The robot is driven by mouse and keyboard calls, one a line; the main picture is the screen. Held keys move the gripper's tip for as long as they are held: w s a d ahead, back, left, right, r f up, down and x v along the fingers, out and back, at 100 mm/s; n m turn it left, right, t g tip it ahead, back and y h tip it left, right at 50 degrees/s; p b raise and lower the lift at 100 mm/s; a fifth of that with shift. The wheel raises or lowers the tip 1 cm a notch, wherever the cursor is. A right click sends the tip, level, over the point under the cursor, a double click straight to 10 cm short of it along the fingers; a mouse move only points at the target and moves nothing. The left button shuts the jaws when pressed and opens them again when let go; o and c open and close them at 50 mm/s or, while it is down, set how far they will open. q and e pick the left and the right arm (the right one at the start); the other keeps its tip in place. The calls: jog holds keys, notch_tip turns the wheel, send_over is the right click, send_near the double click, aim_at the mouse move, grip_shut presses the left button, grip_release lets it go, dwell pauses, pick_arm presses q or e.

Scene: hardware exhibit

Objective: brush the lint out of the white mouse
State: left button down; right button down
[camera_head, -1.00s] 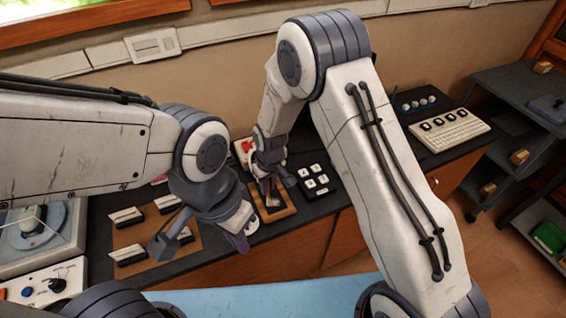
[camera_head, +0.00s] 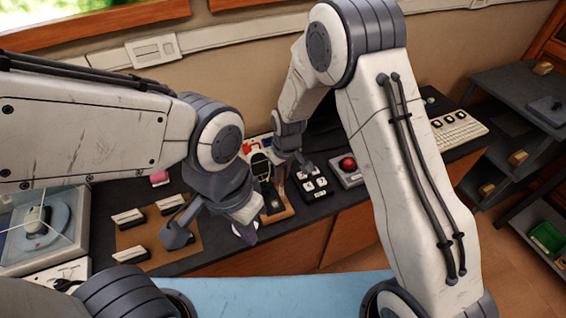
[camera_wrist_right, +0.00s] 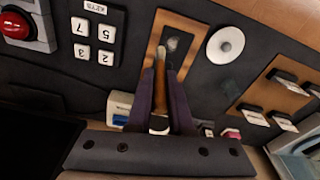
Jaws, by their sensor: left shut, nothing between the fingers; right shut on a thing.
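My right gripper (camera_wrist_right: 163,85) is shut on a slim brown, wooden-looking piece (camera_wrist_right: 160,72), whose tip points at the grey hollow (camera_wrist_right: 172,42) of a wooden board. The board (camera_head: 287,214) also shows in the head view, with dark pieces (camera_head: 267,192) on it beside my right gripper (camera_head: 290,176). A white round piece (camera_wrist_right: 225,45) with a brownish centre lies just beside the board in the wrist view; I cannot tell whether it is the white mouse. The brush's bristles are not clear.
A numbered keypad (camera_head: 313,184) and a red button box (camera_head: 347,166) stand right of the board. A brown tray (camera_head: 128,238) with several small blocks lies left. A turntable-like device (camera_head: 40,225) is at far left, a keyboard (camera_head: 458,131) at right.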

jog(key=shift+r+p, duration=0.95)
jog(key=shift+r, duration=0.65)
